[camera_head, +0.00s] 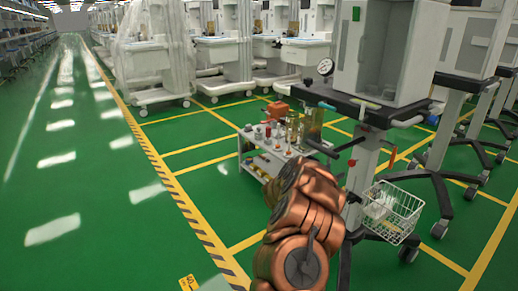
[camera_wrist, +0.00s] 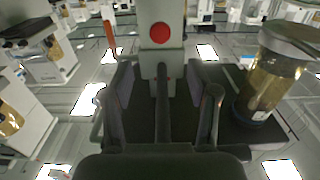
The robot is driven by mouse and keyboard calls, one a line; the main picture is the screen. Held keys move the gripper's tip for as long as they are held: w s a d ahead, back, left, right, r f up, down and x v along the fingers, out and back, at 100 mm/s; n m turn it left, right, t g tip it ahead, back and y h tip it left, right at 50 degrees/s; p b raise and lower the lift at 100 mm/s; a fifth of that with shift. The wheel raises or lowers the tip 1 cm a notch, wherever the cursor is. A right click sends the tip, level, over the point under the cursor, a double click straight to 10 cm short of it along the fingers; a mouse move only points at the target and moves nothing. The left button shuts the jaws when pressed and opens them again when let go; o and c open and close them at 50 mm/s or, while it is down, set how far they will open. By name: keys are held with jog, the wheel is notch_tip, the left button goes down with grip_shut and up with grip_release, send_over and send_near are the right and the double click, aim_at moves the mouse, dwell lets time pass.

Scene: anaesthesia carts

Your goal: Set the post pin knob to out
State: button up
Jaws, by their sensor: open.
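In the wrist view a round red knob (camera_wrist: 160,33) sits on the face of an upright grey post (camera_wrist: 176,55), straight ahead of my gripper (camera_wrist: 161,88). My gripper is open and empty, its two dark fingers apart, with the post and knob beyond the gap between them. I see no contact with the knob. In the head view a small red spot (camera_head: 351,162) shows on the cart post beside my dark gripper (camera_head: 336,150); it may be the same knob. How far the pin stands out cannot be told.
A glass canister with amber contents (camera_wrist: 268,82) stands close at right in the wrist view. An orange-red upright handle (camera_wrist: 109,35) is at left. In the head view, the cart's dark top (camera_head: 345,101), a wire basket (camera_head: 390,212) and a small bottle trolley (camera_head: 262,161) are close by. Green floor at left is free.

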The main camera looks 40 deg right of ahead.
jog(key=w+a+r+n+t+y+p, duration=0.35)
jog(key=w+a+r+t+p, duration=0.2)
jog(key=w+a+r, duration=0.35)
jog(key=w+a+r+n+t+y+p, duration=0.35)
jog(key=w+a+r+t, duration=0.3)
jog(key=w+a, duration=0.45)
jog(key=a+r+n+t+y+p, duration=0.1)
jog(key=a+r+n+y+p, duration=0.35)
jog(key=a, duration=0.85)
jog(key=a+r+n+y+p, duration=0.2)
jog(key=a+r+y+p, duration=0.35)
jog(key=a+r, duration=0.6)
jog(key=s+a+r+n+g+y+p, duration=0.2)
jog(key=s+a+g+p, duration=0.15)
jog(key=s+a, duration=0.5)
jog(key=s+a+r+n+g+y+p, duration=0.15)
jog(key=s+a+p, duration=0.25)
jog(key=s+a, duration=0.45)
jog(key=s+d+r+g+p, duration=0.1)
jog(key=s+r+g+p, duration=0.1)
jog(key=s, duration=0.9)
jog(key=s+d+r+n+g+h+p, duration=0.1)
jog(key=s+g+p, duration=0.3)
jog(key=s, duration=0.6)
jog(key=s+d+r+g+h+p, duration=0.1)
jog(key=s+d+r+g+p, duration=0.1)
jog(key=s, duration=0.9)
jog(key=shift+s+r+g+p, duration=0.3)
jog(key=shift+g+p, duration=0.3)
jog(key=shift+p, duration=0.45)
